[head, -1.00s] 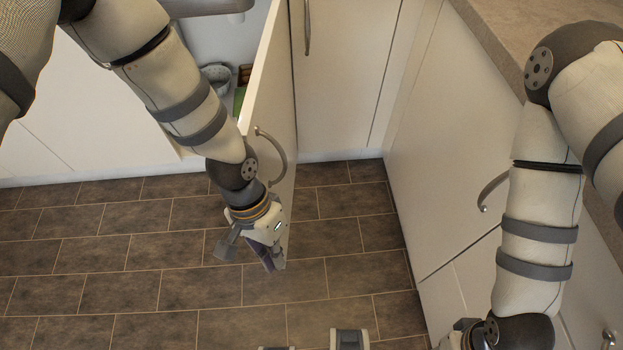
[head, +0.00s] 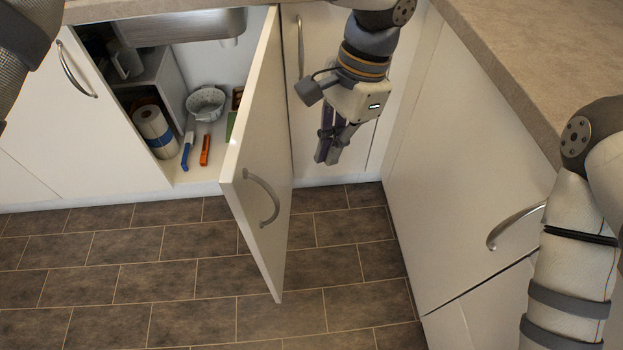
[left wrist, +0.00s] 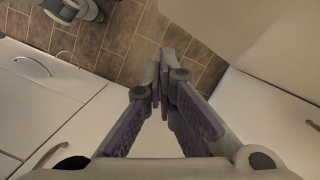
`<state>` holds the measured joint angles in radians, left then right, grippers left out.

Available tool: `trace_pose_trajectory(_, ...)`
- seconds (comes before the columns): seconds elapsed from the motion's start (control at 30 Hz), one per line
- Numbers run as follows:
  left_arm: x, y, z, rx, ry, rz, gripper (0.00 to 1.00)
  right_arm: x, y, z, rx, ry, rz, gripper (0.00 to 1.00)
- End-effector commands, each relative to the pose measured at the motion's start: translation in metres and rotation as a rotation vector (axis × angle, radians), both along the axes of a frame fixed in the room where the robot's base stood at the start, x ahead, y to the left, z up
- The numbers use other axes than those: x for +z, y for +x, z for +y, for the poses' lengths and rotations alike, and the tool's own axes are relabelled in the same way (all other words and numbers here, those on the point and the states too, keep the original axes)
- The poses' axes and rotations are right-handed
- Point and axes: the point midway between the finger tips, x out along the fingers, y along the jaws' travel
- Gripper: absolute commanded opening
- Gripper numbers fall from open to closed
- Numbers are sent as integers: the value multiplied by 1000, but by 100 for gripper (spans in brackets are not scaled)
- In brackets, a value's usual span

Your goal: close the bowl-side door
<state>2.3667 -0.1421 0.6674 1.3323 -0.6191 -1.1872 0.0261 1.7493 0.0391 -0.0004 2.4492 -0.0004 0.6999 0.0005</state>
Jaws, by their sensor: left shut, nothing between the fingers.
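The bowl-side door (head: 255,190) is a white cabinet door standing open, with a curved metal handle (head: 263,198) on its right-facing outer side. The bowl (head: 205,103) is a pale perforated one inside the open cabinet, left of the door. My left gripper (head: 327,157) is right of the door, on its handle side, in front of the closed cabinet front. It is shut and empty, and looks apart from the door. Its closed fingers (left wrist: 163,82) also show in the left wrist view. My right arm is at the right edge; its gripper is out of view.
In the cabinet are a paper roll (head: 155,130), a blue-handled item (head: 187,150) and an orange item (head: 205,150). A worktop (head: 510,50) and white cabinets with a handle (head: 515,225) bound the right. The tiled floor (head: 190,275) is clear.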

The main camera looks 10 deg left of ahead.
Motion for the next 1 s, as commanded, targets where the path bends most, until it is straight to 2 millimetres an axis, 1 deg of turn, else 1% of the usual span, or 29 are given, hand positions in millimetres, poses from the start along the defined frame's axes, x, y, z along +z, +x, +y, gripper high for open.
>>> trace_pose_trajectory(0.07,-3,-1,2,-2,9,2,0,0,0,0,0,0,0,40)
trace_pose_trajectory(0.17,-19,-4,5,-2,9,4,0,1,1,0,0,0,-3,40)
trace_pose_trajectory(0.4,-72,-13,15,0,7,6,0,2,2,0,0,0,-7,40)
trace_pose_trajectory(0.53,-98,-18,20,0,5,5,0,2,2,0,0,0,-7,40)
trace_pose_trajectory(0.57,-91,-21,26,0,7,-4,0,9,9,0,0,0,-31,40)
trace_pose_trajectory(0.6,-87,-25,31,1,6,-9,0,14,14,0,0,0,-49,40)
trace_pose_trajectory(0.7,-87,-33,41,0,5,-11,0,21,22,0,-1,0,-78,40)
trace_pose_trajectory(0.83,-90,-40,48,0,5,-5,0,25,25,0,-1,0,-91,40)
trace_pose_trajectory(1.0,-94,-42,49,-1,6,0,0,24,24,0,-1,0,-87,40)
